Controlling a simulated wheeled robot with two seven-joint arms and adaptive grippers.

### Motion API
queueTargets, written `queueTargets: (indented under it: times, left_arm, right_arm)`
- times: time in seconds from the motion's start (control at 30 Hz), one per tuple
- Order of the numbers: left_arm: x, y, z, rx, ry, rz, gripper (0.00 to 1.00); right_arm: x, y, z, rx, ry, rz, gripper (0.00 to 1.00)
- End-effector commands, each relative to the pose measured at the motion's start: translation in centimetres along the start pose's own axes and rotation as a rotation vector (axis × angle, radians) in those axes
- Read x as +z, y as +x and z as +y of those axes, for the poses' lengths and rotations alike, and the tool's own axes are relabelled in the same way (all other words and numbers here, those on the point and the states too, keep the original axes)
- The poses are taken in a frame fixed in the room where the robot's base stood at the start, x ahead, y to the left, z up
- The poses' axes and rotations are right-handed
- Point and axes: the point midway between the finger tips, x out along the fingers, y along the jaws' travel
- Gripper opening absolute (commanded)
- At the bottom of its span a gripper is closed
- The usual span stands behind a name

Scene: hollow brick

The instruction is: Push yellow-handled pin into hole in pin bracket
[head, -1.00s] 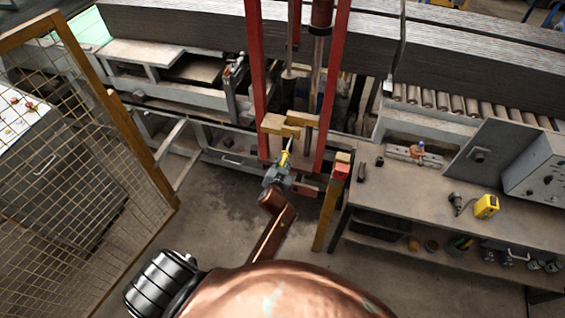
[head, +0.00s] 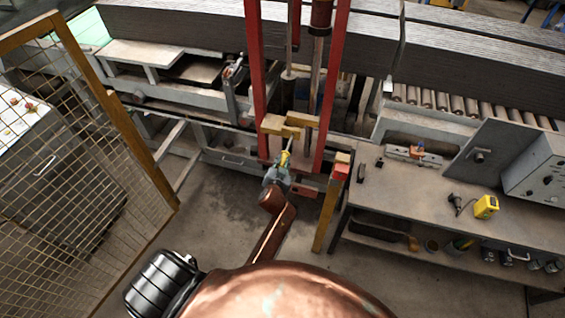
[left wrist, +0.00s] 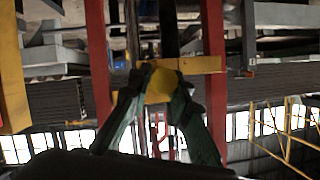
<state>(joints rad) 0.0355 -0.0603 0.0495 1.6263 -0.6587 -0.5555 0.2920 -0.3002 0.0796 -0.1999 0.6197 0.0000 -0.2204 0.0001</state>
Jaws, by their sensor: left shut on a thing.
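The yellow-handled pin (head: 285,159) is held in my left gripper (head: 279,170), in front of the red frame at the middle of the head view. Its handle also shows as a yellow block between the two dark fingers in the left wrist view (left wrist: 160,86). The yellow pin bracket (head: 279,125) spans between the red posts, just beyond the pin. In the left wrist view the yellow bracket (left wrist: 203,65) lies right behind the handle. The hole and the pin's tip cannot be made out, so I cannot tell whether the tip is inside. My right gripper is not in view.
Red uprights (head: 331,85) flank the bracket closely. A yellow post (head: 326,215) stands to the right, beside a workbench (head: 400,185) with a yellow tool (head: 486,207). A mesh fence (head: 75,170) stands left. The floor between is clear.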

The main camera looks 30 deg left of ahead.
Motion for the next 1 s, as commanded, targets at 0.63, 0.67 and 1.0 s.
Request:
queueTargets:
  times: [0.63, 0.67, 1.0]
  left_arm:
    - [-0.5, 1.1, 0.0, 0.0, 0.0, 0.001, 0.0]
    - [-0.5, 1.1, 0.0, 0.0, 0.0, 0.001, 0.0]
    - [-0.7, 1.6, 0.0, 0.0, 0.0, 0.001, 0.0]
  right_arm:
    - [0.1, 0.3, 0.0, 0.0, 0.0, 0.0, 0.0]
    - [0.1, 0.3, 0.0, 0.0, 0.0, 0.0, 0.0]
    - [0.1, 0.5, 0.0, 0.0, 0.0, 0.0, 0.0]
